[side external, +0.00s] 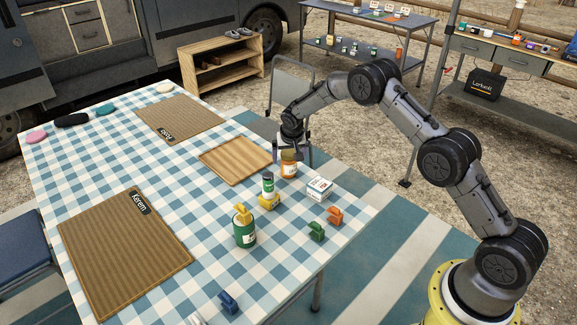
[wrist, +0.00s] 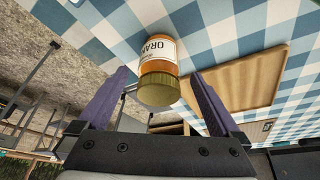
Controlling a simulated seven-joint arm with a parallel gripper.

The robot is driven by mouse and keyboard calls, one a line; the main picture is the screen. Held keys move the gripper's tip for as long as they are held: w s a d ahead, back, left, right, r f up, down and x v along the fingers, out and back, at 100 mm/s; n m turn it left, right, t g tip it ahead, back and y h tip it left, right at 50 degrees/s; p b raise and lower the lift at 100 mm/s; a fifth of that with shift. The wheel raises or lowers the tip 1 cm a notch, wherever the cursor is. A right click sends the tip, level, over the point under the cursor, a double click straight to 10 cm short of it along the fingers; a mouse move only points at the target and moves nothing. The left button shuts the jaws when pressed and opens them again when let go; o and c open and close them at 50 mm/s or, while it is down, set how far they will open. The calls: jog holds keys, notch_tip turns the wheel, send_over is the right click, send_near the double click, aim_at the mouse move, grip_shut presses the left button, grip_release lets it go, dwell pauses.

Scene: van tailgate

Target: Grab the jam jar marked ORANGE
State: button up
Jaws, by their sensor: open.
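The jam jar marked ORANGE (wrist: 162,62) has an orange body, a white label reading "ORAN" and a dull gold lid. In the wrist view it lies ahead of and between my open fingers, lid towards me. In the side view the orange jar (side external: 289,163) stands upright on the checked tablecloth, right of the wooden board. My gripper (side external: 291,150) is at the jar's top there; my gripper (wrist: 160,100) also shows in the wrist view with both purple-grey fingers apart. I cannot tell whether either finger touches the jar.
A wooden board (side external: 235,160) lies left of the jar. A white box (side external: 319,188) is to the right.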

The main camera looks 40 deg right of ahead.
aim_at(288, 161)
jog(key=shift+x, duration=1.75)
grip_shut()
jog(key=shift+w+r, duration=0.1)
jog(key=shift+r, duration=0.05)
